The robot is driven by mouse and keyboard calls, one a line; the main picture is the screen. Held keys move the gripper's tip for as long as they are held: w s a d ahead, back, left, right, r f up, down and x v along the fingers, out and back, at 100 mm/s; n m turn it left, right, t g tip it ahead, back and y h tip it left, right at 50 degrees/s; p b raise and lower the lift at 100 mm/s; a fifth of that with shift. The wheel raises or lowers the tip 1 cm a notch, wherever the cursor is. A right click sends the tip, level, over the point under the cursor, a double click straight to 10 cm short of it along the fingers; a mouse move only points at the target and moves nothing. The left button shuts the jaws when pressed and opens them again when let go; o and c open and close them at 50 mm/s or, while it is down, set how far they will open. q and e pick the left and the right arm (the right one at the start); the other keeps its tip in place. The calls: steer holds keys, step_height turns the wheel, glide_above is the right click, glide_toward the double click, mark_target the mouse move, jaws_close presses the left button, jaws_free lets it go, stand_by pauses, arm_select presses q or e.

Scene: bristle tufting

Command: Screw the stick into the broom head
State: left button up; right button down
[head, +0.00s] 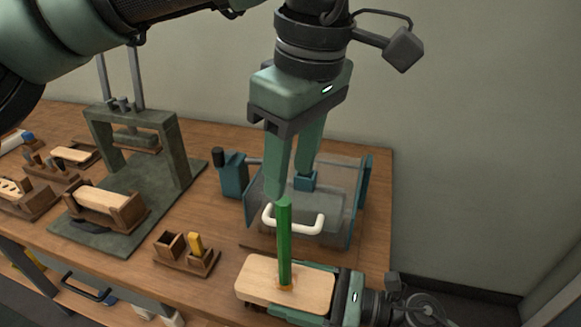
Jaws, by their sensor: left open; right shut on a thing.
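The broom head (258,283) is a pale wooden block lying flat near the table's front right. The green stick (284,245) stands upright on it, its lower end at an orange-tinted spot; how deep it sits is hidden. My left gripper (290,192) points down from above, open, with its fingertips at the stick's top end. Whether a finger touches the stick I cannot tell. My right gripper (338,297) comes in from the lower right and is shut on the right end of the broom head.
Behind the stick stands a clear-walled fixture (355,205) with a white handle (293,222). To the left are a small wooden holder (186,258), a green-grey press (135,150) and a wooden cradle with a block (102,201). The wall is close behind the table.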

mark_target(330, 298)
jaws_free()
steer(key=shift+s+d+f, duration=0.1)
steer(key=shift+d, duration=0.2)
steer(key=b+v, duration=0.2)
steer(key=v, duration=0.4)
steer(key=shift+d, duration=0.2)
steer(key=shift+s+d, duration=0.15)
steer(key=shift+d, duration=0.2)
